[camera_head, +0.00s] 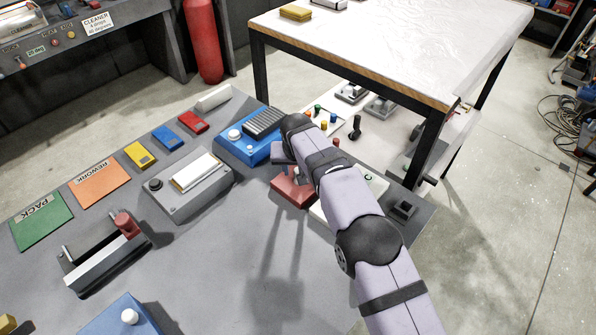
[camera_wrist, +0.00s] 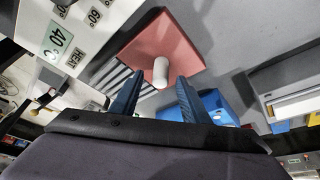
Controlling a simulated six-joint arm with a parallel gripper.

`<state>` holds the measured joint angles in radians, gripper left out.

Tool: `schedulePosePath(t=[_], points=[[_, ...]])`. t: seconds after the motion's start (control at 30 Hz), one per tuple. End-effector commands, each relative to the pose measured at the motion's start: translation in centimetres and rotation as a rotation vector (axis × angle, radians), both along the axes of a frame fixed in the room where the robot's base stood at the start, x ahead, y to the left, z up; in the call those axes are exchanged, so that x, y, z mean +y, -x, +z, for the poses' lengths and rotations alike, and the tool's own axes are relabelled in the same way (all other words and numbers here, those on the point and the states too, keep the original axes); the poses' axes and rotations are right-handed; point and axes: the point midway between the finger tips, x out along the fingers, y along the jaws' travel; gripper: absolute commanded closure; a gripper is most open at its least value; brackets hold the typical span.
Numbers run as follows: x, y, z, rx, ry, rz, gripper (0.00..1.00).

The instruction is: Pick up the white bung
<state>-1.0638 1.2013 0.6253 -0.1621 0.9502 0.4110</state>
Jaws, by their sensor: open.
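The white bung (camera_wrist: 160,72) is a short white cylinder on a flat red block (camera_wrist: 165,38) in the wrist view. My gripper (camera_wrist: 160,88) is open, with one blue finger on each side of the bung's near end. I cannot tell whether the fingers touch it; a gap shows beside the bung. In the head view the red block (camera_head: 292,192) lies under my gripper (camera_head: 283,165), and the bung is hidden by my arm.
A white panel marked 40° and 60° (camera_wrist: 72,28) is close beside the red block. A blue device (camera_head: 245,140) and a grey unit (camera_head: 187,200) are to the left. A metal holder (camera_head: 105,262) stands farther left. The bench's front middle is clear.

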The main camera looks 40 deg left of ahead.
Motion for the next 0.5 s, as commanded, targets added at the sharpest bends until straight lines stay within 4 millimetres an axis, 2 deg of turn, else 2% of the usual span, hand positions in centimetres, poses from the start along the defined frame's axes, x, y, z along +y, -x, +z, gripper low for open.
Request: schedulePosePath(t=[0.2, 0.5], points=[[0.3, -0.4, -1.3, 0.000, 0.000, 0.000, 0.58], [0.4, -0.5, -1.6, 0.000, 0.000, 0.000, 0.58]])
